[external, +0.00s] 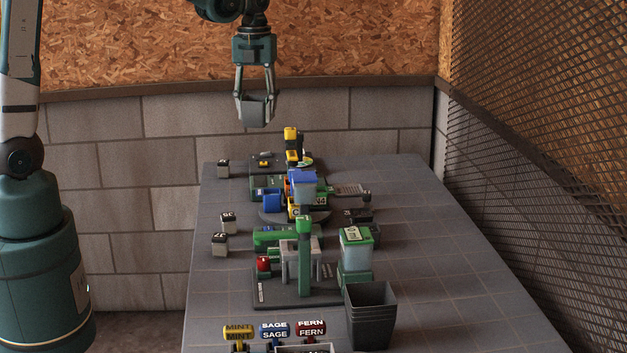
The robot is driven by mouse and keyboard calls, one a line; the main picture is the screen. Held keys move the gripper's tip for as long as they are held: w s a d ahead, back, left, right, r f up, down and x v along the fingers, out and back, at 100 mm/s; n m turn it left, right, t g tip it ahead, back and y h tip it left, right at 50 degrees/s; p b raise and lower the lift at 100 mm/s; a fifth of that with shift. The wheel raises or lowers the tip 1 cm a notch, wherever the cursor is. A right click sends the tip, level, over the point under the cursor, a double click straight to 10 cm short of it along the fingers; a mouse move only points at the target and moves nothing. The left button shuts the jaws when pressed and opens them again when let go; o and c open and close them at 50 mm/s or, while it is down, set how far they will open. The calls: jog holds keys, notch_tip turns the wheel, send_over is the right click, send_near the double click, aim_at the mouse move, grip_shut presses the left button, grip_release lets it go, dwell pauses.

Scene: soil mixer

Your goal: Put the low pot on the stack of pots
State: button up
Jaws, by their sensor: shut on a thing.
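My gripper (255,100) hangs high above the far left part of the table. It is shut on a small grey pot (257,110), held well clear of everything below. The stack of pots (371,318) is dark grey and square, and stands upright at the near right of the table. Several rims show at its top. My gripper is far behind it, to the left and higher.
A green-topped dispenser (356,250) stands just behind the stack. A green post (304,255) and a grey stand are left of it. Label rollers (274,330) are at the front. Machines with blue and yellow parts fill the middle. The table's right side (450,250) is clear.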

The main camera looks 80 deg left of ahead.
jog(key=w+d+m+p, duration=0.25)
jog(key=w+d, duration=0.65)
jog(key=d, duration=0.5)
jog(key=w+d+m+p, duration=0.25)
jog(key=w+d, duration=0.55)
jog(key=d, duration=0.7)
jog(key=w+d+m+p, duration=0.2)
jog(key=d+m, duration=0.3)
jog(key=d, duration=2.7)
jog(key=shift+w+f, duration=0.15)
jog(key=shift+f, duration=2.65)
jog(key=shift+f, duration=3.1)
